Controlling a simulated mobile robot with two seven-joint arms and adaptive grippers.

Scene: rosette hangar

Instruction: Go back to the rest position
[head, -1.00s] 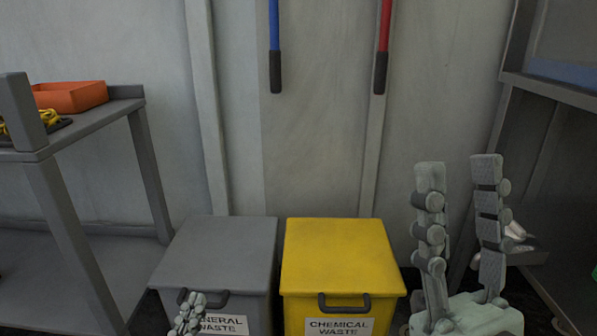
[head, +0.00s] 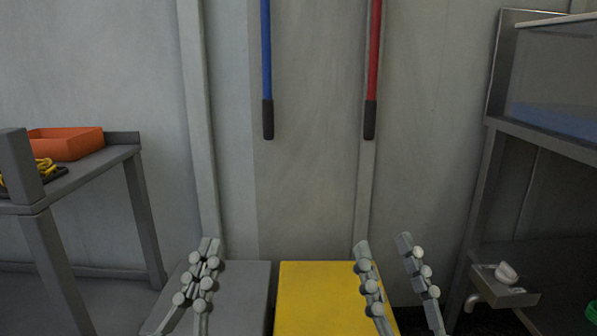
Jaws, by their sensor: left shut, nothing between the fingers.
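My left gripper (head: 208,246) is in the lower left of the head view, in front of the grey bin. Its fingers are together and hold nothing. My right gripper (head: 383,243) is in the lower right, with its two fingers spread wide apart and nothing between them. It overlaps the right edge of the yellow bin in the picture. The lower parts of both grippers run out of the bottom of the view.
A grey bin (head: 245,290) and a yellow bin (head: 315,290) stand closed by the wall. A grey bench (head: 100,167) at left bears an orange tray (head: 70,145). A dark rack (head: 545,140) stands at right. Blue (head: 266,60) and red (head: 374,60) handles hang on the wall.

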